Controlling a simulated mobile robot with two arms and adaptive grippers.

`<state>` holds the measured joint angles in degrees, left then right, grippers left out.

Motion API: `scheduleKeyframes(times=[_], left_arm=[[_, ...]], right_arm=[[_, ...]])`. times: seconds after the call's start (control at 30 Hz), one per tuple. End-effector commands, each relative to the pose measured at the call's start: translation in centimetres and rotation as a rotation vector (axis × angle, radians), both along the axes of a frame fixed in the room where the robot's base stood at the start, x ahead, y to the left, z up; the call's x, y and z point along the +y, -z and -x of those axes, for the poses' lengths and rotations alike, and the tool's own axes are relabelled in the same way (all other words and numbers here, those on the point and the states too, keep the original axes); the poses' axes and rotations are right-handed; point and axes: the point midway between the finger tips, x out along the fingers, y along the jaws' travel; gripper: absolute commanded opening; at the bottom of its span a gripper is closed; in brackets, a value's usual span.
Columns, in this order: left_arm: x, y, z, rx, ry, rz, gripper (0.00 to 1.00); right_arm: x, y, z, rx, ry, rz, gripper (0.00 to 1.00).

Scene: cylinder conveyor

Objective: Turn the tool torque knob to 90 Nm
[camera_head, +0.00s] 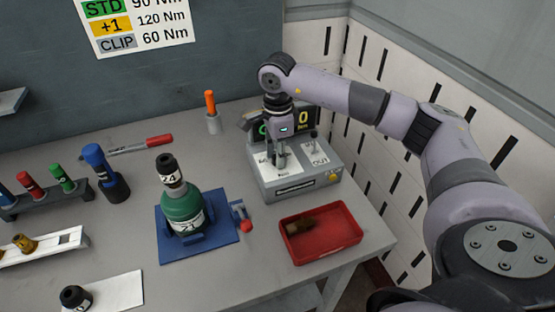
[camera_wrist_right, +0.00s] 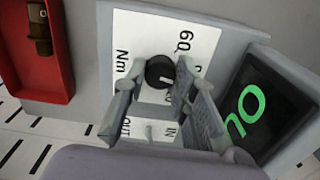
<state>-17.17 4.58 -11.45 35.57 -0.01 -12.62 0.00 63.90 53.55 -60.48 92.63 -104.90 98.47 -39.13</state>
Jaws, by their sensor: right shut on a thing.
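The tool torque knob (camera_wrist_right: 160,72) is a round black dial with a white pointer line, on a white plate (camera_wrist_right: 140,30) marked "60" and "Nm". My right gripper (camera_wrist_right: 156,88) is shut on the knob, one finger on each side. In the head view my right gripper (camera_head: 279,158) points down at the grey tool box (camera_head: 305,175) and hides the knob. The box's dark display (camera_wrist_right: 268,105) shows green characters, only partly in the right wrist view. In the head view my gripper and wrist cover part of it. My left gripper is not in view.
A red tray (camera_head: 330,256) holding a brown piece stands in front of the box. A green bottle-like part (camera_head: 183,212) stands on a blue fixture (camera_head: 170,250) to the left. An orange-handled tool (camera_head: 211,102) stands behind. A wall sign (camera_head: 135,22) lists Nm values.

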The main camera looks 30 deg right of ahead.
Motion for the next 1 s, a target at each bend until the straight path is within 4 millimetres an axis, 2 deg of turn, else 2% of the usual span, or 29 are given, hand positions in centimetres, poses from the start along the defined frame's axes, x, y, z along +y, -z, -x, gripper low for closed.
scheduleKeyframes(times=[0.1, 0.4, 0.93, 0.97, 1.0], left_arm=[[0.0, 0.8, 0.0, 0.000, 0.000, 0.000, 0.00], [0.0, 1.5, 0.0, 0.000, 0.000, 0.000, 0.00], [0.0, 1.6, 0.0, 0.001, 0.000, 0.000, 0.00], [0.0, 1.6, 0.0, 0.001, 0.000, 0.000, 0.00], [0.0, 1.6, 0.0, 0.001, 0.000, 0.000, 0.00]], right_arm=[[-0.1, 0.1, -0.1, -0.006, -0.066, 0.002, 0.00], [-0.1, -0.1, -0.1, -0.006, -0.168, 0.001, 0.00], [-0.1, -0.2, -0.2, -0.007, -0.187, 0.001, 0.00], [-0.1, -0.2, -0.2, -0.007, -0.187, 0.001, 0.27], [-0.1, -0.2, -0.2, -0.007, -0.187, 0.001, 0.30]])
